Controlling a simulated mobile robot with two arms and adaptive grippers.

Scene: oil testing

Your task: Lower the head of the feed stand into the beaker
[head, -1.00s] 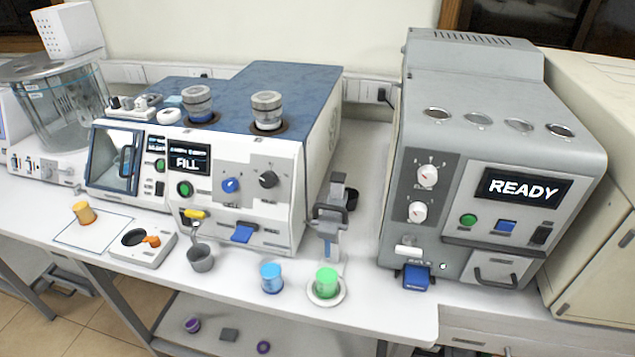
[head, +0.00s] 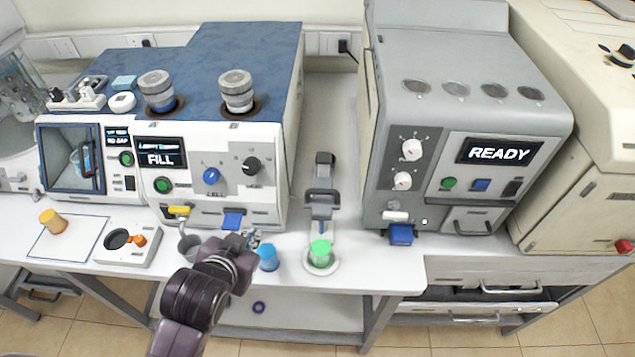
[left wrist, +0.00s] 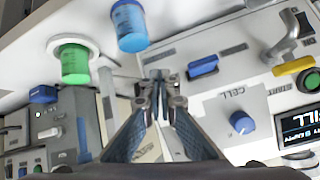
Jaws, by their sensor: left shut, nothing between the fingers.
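The feed stand (head: 322,205) is a grey upright stand with a dark handle on its head, between the two large machines. A thin blue part hangs below its head. The green beaker (head: 320,254) stands on a white round base (head: 335,266) in front of the stand, and also shows in the left wrist view (left wrist: 74,66). The stand's head looks above and behind the beaker; the exact gap is unclear. My right gripper is out of view.
A blue cup (head: 268,259) stands left of the green beaker. A white-and-blue machine (head: 215,145) showing FILL is at left; a grey machine (head: 465,100) showing READY is at right. A grey cup (head: 188,243) sits near my left arm. The bench front edge is close.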

